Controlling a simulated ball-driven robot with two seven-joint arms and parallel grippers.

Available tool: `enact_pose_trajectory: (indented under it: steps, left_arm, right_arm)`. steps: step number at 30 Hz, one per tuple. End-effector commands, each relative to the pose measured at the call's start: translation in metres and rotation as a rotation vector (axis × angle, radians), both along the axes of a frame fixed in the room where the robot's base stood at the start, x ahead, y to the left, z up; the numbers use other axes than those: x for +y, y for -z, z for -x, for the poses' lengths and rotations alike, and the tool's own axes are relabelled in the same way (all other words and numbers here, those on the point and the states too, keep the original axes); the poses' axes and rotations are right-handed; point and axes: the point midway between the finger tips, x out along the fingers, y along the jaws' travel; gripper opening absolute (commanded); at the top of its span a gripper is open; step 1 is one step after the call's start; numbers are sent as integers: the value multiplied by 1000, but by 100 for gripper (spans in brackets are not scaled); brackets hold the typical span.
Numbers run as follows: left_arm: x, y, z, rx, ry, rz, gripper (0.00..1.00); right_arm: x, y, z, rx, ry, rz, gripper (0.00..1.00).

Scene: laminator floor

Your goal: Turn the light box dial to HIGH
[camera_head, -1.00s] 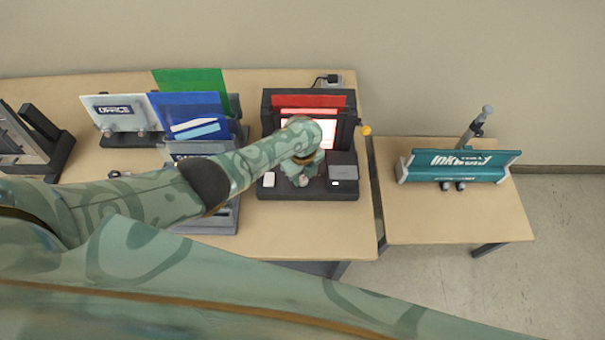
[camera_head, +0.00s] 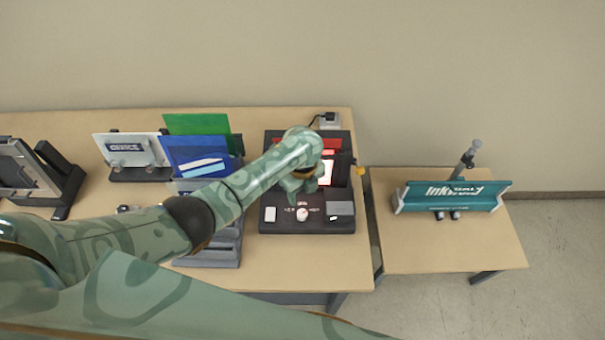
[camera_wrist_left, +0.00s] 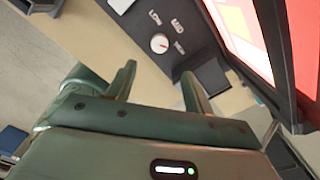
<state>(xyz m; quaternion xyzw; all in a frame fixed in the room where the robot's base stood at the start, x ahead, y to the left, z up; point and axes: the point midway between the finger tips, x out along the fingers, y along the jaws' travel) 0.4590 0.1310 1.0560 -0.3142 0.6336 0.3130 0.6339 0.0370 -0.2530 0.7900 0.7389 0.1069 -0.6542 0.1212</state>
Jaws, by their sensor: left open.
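The light box (camera_head: 268,215) is a dark unit on the long table, with a lit red and white screen behind its front panel. Its dial (camera_head: 302,213) is a small round white knob on that panel. Which label the mark faces is too small to tell. My left gripper (camera_wrist_left: 159,72) is open and empty, its fingers apart from the dial. In the head view the left gripper (camera_head: 305,186) hangs behind the dial. My right gripper is out of view.
Blue (camera_head: 195,155) and green (camera_head: 200,125) sheets stand in a holder left of the light box. A grey block (camera_head: 340,208) sits on the panel right of the dial. A teal unit (camera_head: 455,196) stands on a separate table at right.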

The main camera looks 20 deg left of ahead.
Motion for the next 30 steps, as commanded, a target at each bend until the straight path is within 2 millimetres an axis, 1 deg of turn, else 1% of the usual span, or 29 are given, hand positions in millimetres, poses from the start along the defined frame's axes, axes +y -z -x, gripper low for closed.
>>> enact_pose_trajectory:
  steps: [1, 3, 6, 9, 30]
  left_arm:
    - [0, -15, 0, -1, 2, 1, 52]
    - [0, -27, 1, 0, 2, 0, 52]
    - [-1, -40, 0, 1, 1, 1, 52]
    - [-1, -47, 1, 2, 1, 1, 52]
    - [0, -49, 1, 2, 1, 0, 52]
  right_arm:
    - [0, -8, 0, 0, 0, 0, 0]
    - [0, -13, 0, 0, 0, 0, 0]
    - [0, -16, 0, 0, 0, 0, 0]
    - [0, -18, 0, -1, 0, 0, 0]
    - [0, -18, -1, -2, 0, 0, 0]
